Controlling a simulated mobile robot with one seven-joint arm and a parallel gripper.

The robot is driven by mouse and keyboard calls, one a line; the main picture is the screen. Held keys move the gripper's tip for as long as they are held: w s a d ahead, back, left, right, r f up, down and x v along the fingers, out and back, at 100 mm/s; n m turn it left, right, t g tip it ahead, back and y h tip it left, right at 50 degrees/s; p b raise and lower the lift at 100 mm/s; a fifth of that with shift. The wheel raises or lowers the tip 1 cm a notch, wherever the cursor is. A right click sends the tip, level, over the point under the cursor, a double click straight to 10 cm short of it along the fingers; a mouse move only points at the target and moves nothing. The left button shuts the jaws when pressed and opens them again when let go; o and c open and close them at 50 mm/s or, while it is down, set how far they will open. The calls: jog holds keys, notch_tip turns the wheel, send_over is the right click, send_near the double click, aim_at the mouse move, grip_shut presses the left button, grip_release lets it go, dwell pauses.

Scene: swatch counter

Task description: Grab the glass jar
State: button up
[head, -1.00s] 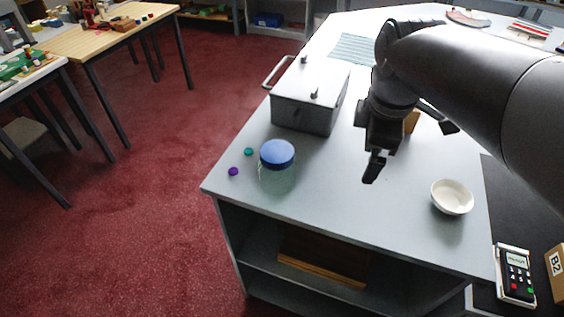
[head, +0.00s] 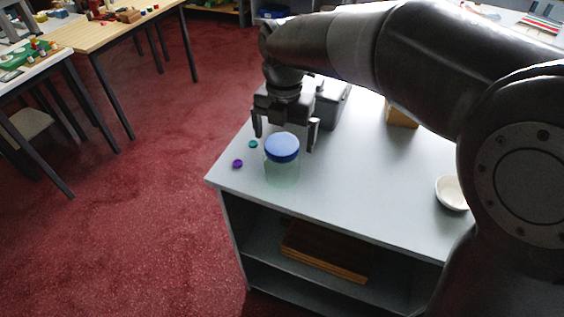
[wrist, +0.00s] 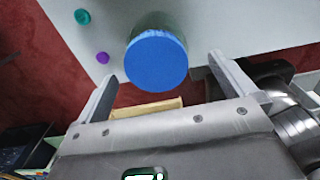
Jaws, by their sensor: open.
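The glass jar (head: 282,168) stands upright near the front left corner of the counter. It is clear with a blue lid (head: 282,147). My gripper (head: 286,145) is open and empty, with its fingers pointing down just behind the jar and spread to either side of the lid in the head view. In the wrist view the blue lid (wrist: 157,61) lies ahead of the gap between the open fingers (wrist: 166,80), which do not touch it. Part of the clear body (wrist: 155,22) shows beyond the lid.
A teal button (head: 253,144) and a purple button (head: 237,163) lie left of the jar. A grey metal box (head: 330,104) stands behind my gripper, partly hidden. A white bowl (head: 452,193) sits at the right. The counter (head: 350,190) right of the jar is clear.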

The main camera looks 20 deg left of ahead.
aim_at(282, 145)
jog(key=shift+a+f, duration=0.15)
jog(key=shift+f, duration=1.45)
jog(key=shift+a+f, duration=0.1)
jog(key=shift+f, duration=1.45)
jog(key=shift+c, duration=0.2)
jog(key=c, duration=1.1)
